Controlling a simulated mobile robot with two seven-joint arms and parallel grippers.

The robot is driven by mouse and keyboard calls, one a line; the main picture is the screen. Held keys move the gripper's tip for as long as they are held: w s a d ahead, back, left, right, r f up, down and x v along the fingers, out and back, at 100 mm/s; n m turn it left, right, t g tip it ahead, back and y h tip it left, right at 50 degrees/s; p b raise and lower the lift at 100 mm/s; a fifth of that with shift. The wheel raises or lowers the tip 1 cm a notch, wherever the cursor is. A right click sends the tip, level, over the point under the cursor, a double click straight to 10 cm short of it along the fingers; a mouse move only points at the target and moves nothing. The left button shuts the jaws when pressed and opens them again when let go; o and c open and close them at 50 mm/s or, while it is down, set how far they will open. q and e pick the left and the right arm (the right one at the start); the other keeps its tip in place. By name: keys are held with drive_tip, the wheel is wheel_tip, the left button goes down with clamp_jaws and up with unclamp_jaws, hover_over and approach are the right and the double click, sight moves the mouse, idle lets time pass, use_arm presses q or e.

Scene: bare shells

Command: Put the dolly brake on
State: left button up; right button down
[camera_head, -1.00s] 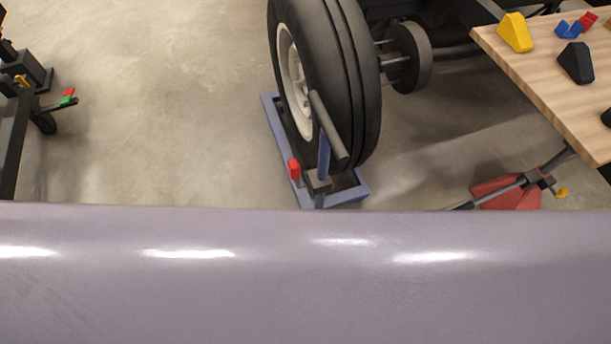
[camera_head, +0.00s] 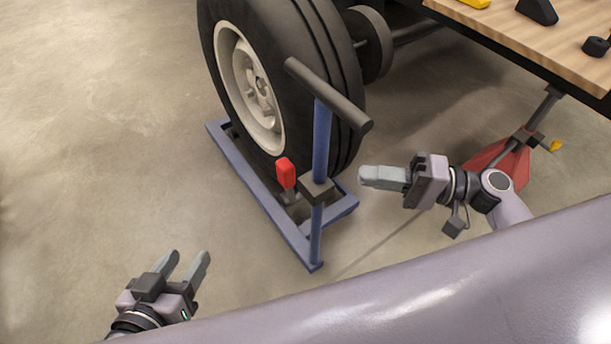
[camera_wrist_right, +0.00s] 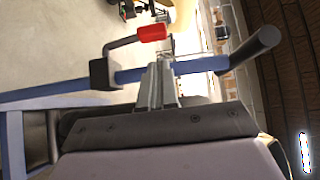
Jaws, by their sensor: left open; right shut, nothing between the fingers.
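The blue wheel dolly (camera_head: 265,205) lies on the floor around the foot of a large tyre. Its blue post (camera_head: 321,140) stands upright with a dark crossbar handle (camera_head: 330,95) on top. A red-tipped brake lever (camera_head: 286,173) sticks up beside the dark block on the post. In the right wrist view the red tip (camera_wrist_right: 152,33) is beyond the fingers and the post (camera_wrist_right: 130,75) crosses behind them. My right gripper (camera_head: 364,176) is shut and empty, right of the post, pointing left at it, apparently not touching. My left gripper (camera_head: 190,258) is open and empty, low at left, away from the dolly.
The tyre (camera_head: 290,60) on its axle stands behind the post. A wooden table (camera_head: 500,40) with several small objects is at upper right, with a red stand (camera_head: 505,155) below it. The floor (camera_head: 100,130) at left is clear.

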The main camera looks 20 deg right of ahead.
drive_tip(key=shift+r, duration=0.1)
approach(293, 183)
drive_tip(key=w+a+r, duration=0.2)
drive_tip(key=a, duration=0.1)
drive_tip(key=w+a+r, duration=0.1)
drive_tip(key=w+a, duration=0.1)
idle(0.4)
idle(0.3)
